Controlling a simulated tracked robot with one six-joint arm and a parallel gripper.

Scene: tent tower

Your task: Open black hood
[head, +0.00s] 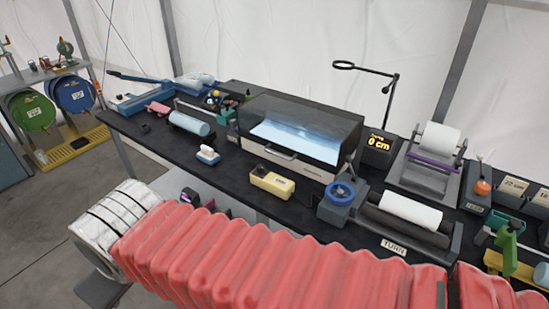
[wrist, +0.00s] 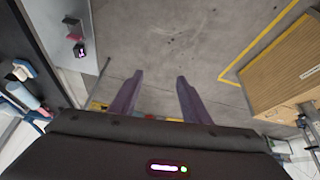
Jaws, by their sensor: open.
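The black hood (head: 318,112) is a dark, boxy cover on the long black bench in the head view. The hood cannot be made out in the wrist view, and the fingers do not show in the head view.
On the black bench (head: 243,199), a yellow box (head: 272,183) and a blue-wheeled device (head: 343,191) stand before the hood. A white roll (head: 410,210) lies right. A lamp (head: 391,85) stands behind. A wooden cabinet (wrist: 285,70) stands right in the wrist view.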

